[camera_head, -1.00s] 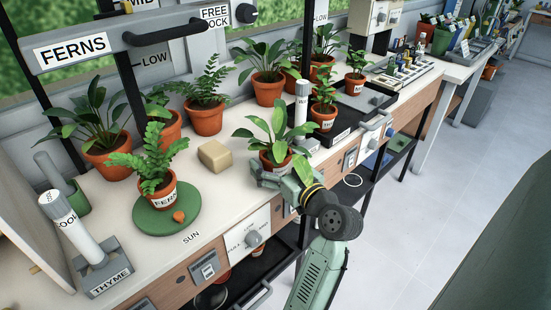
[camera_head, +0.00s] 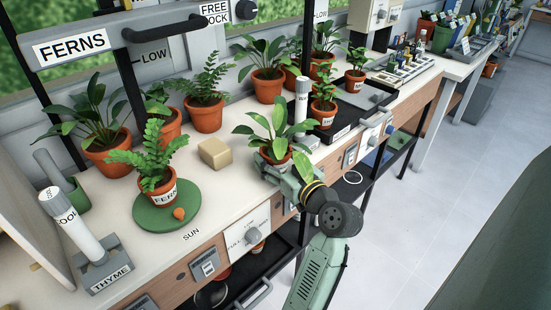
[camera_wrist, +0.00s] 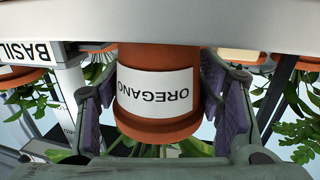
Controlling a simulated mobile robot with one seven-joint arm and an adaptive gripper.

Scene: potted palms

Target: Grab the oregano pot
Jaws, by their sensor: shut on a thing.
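The oregano pot is a terracotta pot with a white label reading OREGANO (camera_wrist: 157,93), seen upside down in the wrist view. In the head view its leafy plant (camera_head: 272,132) rises at the bench's front edge, and the pot (camera_head: 274,157) is partly hidden by my gripper. My gripper (camera_head: 285,177) reaches in from the front. In the wrist view its two purple-padded fingers (camera_wrist: 157,105) stand on either side of the pot, shut on it. The pot's base meets the white bench surface in the wrist view; I cannot tell whether there is a gap.
A tan block (camera_head: 215,153) and a fern pot on a green disc (camera_head: 166,212) stand to the left. A white cylinder (camera_head: 302,100) and a black tray (camera_head: 335,130) of pots are close behind on the right. A THYME holder (camera_head: 107,275) stands front left.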

